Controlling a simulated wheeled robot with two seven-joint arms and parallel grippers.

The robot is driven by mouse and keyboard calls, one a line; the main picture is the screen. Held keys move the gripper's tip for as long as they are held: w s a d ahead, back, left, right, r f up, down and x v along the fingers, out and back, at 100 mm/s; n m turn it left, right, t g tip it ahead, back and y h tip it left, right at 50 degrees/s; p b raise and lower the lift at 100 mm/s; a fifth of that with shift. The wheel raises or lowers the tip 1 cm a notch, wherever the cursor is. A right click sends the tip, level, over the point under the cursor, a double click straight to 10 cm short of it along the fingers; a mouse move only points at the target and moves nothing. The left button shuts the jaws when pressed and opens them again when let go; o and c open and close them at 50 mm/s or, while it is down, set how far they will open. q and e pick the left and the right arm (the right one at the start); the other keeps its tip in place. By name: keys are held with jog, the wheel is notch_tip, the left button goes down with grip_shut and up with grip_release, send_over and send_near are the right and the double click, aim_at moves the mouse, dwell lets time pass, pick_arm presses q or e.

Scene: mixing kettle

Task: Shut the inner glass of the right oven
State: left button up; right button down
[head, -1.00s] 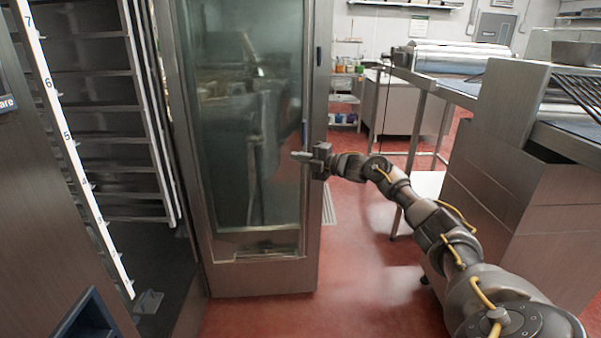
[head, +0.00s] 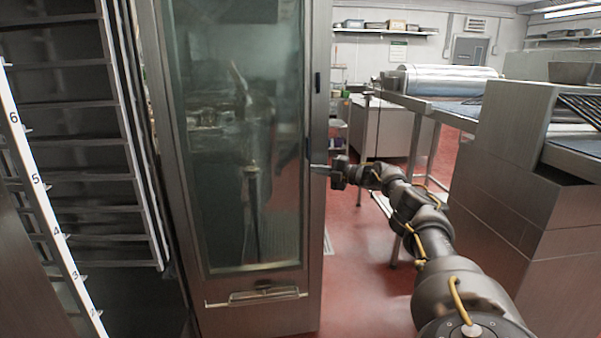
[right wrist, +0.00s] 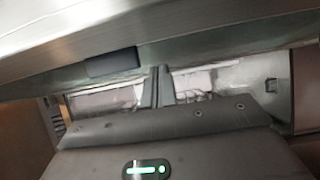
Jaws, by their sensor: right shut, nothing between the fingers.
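The right oven's door (head: 318,230) stands open, a tall metal frame around glass. Its inner glass (head: 215,180) fills most of the frame and reflects the room. I cannot tell whether the glass is flush with the frame all along its edge. My right gripper (head: 318,169) is shut and empty, at the right side of the door frame with its fingers pointing left. Whether it touches the frame or glass is unclear. In the right wrist view its fingers (right wrist: 158,85) are together, close to a metal edge and a dark piece. My left gripper is out of view.
The oven rack (head: 75,150) with several shelves and a numbered white strip (head: 35,180) is at the left. A steel counter (head: 520,180) stands at the right, with a table (head: 440,105) behind.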

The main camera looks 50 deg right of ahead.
jog(key=shift+w+a, duration=0.25)
jog(key=shift+w, duration=0.05)
pick_arm(q)
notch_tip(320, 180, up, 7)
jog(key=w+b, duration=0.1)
jog(key=b, duration=0.2)
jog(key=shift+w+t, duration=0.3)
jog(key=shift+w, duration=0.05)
pick_arm(e)
jog(key=v, duration=1)
jog(key=shift+s+d, duration=0.15)
jog(key=shift+s, duration=0.2)
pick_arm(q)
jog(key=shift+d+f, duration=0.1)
pick_arm(e)
jog(key=shift+r, duration=0.1)
